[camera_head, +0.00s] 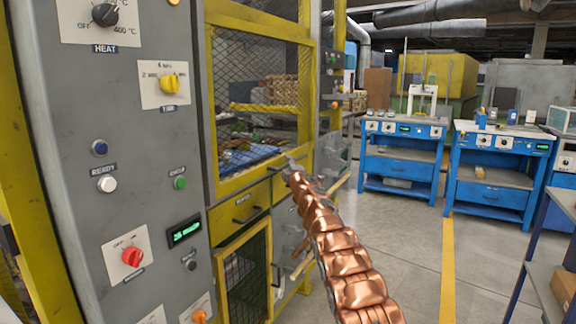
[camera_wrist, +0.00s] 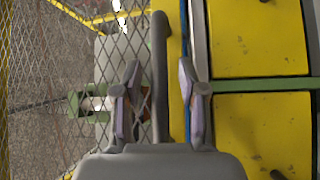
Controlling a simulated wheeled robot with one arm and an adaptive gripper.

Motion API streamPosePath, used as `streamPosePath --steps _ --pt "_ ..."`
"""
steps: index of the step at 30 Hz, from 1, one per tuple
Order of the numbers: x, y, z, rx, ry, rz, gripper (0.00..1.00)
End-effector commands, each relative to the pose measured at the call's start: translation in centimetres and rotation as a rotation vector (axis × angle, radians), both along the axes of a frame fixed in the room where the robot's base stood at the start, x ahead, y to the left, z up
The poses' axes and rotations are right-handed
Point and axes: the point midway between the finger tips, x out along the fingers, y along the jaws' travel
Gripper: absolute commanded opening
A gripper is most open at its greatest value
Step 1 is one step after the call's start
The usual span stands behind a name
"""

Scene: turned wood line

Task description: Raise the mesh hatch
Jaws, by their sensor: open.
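The mesh hatch (camera_head: 240,180) is a yellow frame with wire mesh in the machine front, in the middle-left of the head view. Its lower rail sits just above a row of yellow drawers, and it looks lowered. In the wrist view its mesh (camera_wrist: 60,85) fills the left side. A grey bar handle (camera_wrist: 159,40) runs upright in that picture, beside the mesh. My gripper (camera_wrist: 159,100) is open, with one finger on each side of the bar. In the head view my gripper (camera_head: 291,165) is small, at the hatch's lower right edge; contact with the bar cannot be told.
A grey control panel (camera_head: 130,210) with knobs and buttons stands at the left. Yellow drawers (camera_head: 238,208) and a lower mesh door (camera_head: 245,280) lie below the hatch. Blue workbenches (camera_head: 400,165) stand at the right. The floor between is clear.

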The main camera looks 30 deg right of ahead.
Motion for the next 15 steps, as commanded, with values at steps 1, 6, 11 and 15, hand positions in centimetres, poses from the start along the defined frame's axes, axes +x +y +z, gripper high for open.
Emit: streamPosePath --steps 1,6,11,15 --pt "0.02 0.01 -0.02 0.000 0.000 0.000 0.41" --pt "0.02 0.04 -0.02 0.000 0.000 0.001 0.41" --pt "0.02 0.04 -0.01 0.000 0.000 0.001 0.27" --pt "0.02 0.04 -0.01 0.000 0.000 0.001 0.12"
